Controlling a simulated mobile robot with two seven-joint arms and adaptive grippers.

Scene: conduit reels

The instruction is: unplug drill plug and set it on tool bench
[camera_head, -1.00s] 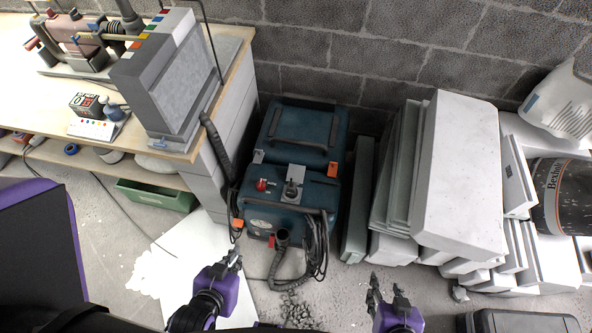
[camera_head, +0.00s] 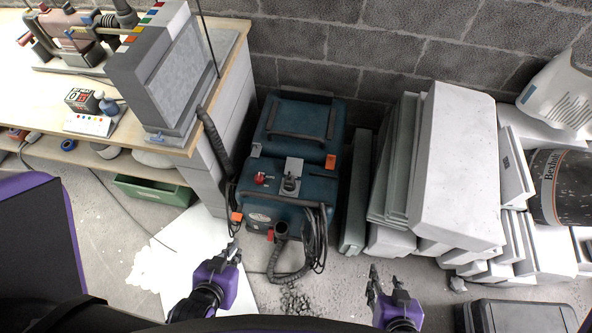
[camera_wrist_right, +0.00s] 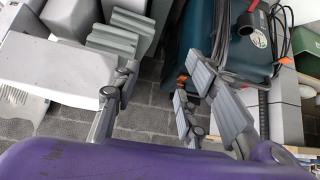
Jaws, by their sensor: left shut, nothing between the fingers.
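A teal tool vacuum (camera_head: 282,212) stands on the floor at the middle of the head view, with a grey fitting on its front top that may be a plug in a socket (camera_head: 291,178). I cannot tell for sure which part is the drill plug. The wooden tool bench (camera_head: 60,88) is at the left. My left gripper (camera_head: 234,248) is shut and empty, low in front of the vacuum and apart from it. My right gripper (camera_head: 375,279) is open and empty in front of the pale slabs; its parted fingers show in the right wrist view (camera_wrist_right: 154,86).
A grey block (camera_head: 150,75) and a small sign (camera_head: 88,124) stand on the bench. A hose and black cables (camera_head: 316,240) hang by the vacuum. Stacked slabs (camera_head: 455,170) crowd its right. A green bin (camera_head: 152,191) is under the bench. A dark case (camera_head: 520,316) lies at lower right.

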